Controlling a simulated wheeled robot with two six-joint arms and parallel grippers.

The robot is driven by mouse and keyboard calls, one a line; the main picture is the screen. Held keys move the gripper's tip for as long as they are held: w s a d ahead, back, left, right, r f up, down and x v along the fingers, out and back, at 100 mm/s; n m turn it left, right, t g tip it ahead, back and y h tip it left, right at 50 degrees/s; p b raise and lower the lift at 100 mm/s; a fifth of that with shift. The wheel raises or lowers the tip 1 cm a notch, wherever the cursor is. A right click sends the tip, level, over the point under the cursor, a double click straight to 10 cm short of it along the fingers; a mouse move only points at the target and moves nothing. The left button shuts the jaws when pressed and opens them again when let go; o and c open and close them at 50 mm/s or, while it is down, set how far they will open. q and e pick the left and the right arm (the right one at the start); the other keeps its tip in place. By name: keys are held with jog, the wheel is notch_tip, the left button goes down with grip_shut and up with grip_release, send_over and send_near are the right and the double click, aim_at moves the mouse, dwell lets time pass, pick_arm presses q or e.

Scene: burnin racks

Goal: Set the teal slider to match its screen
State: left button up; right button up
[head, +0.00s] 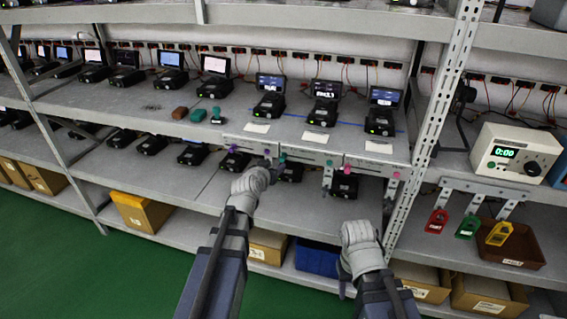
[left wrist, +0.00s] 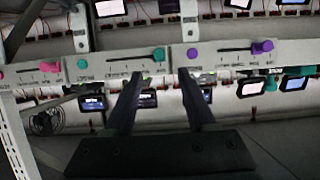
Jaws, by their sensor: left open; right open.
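The teal slider knob (head: 282,157) sits near the left end of the middle panel on the shelf's front edge. In the left wrist view, where the panels run in reversed order, the teal knob (left wrist: 158,54) is at one end of its dark slot. My left gripper (head: 267,163) is open in front of it; in the left wrist view its fingers (left wrist: 160,73) flank the knob, contact unclear. A screen (head: 326,89) stands above the middle panel, its text too small to read. My right gripper (head: 358,230) is open, lower right, apart from the panels; its fingers are hard to see.
A purple knob (head: 233,148) is on the left panel and a pink knob (head: 347,168) on the right panel. Brackets hang under the shelf edge. A metal post (head: 437,125) stands right. Colored tags (head: 467,227) hang by a brown tray (head: 524,252).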

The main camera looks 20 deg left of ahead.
aim_at(281, 160)
pick_arm(q)
jog(key=b+x, duration=0.3)
jog(key=x, duration=0.4)
jog(key=shift+w+f, duration=0.25)
jog(key=shift+w, duration=0.1)
jog(key=shift+c, duration=0.2)
grip_shut()
dwell(1.0)
